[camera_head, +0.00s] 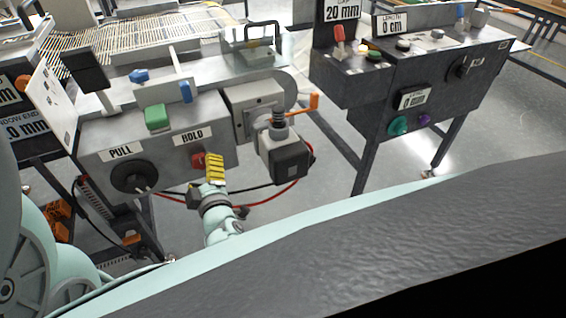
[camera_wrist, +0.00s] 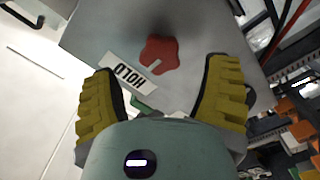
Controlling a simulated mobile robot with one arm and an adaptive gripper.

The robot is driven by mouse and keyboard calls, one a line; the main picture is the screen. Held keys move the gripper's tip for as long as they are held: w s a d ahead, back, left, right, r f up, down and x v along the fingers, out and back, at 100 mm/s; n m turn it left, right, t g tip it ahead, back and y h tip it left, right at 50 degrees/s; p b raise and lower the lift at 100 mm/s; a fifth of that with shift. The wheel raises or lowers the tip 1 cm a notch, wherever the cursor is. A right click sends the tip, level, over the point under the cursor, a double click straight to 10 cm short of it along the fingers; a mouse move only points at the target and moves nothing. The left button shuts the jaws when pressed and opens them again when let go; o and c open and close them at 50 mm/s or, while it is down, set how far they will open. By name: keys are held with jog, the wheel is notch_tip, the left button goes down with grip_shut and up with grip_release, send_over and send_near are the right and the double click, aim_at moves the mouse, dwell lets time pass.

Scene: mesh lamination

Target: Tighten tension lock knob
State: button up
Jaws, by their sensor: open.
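A red lobed knob (camera_head: 197,161) sits on the front face of the grey control box (camera_head: 95,158), below a HOLD label (camera_head: 193,136). My gripper (camera_head: 214,162) has yellow ridged fingers and is at the knob's right in the head view. In the wrist view my gripper (camera_wrist: 159,74) is open, with a finger on each side and nothing held. I cannot tell whether a finger touches the knob.
A black dial (camera_head: 134,177) under the PULL label is to the left. A green button (camera_head: 157,117) and blue knobs sit on top. A motor unit (camera_head: 284,155) with an orange handle (camera_head: 302,105) stands close right. Red and black cables hang below. A second console (camera_head: 420,75) is farther right.

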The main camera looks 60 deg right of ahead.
aim_at(200, 164)
jog(key=shift+x, duration=2.25)
jog(key=c, duration=1.2)
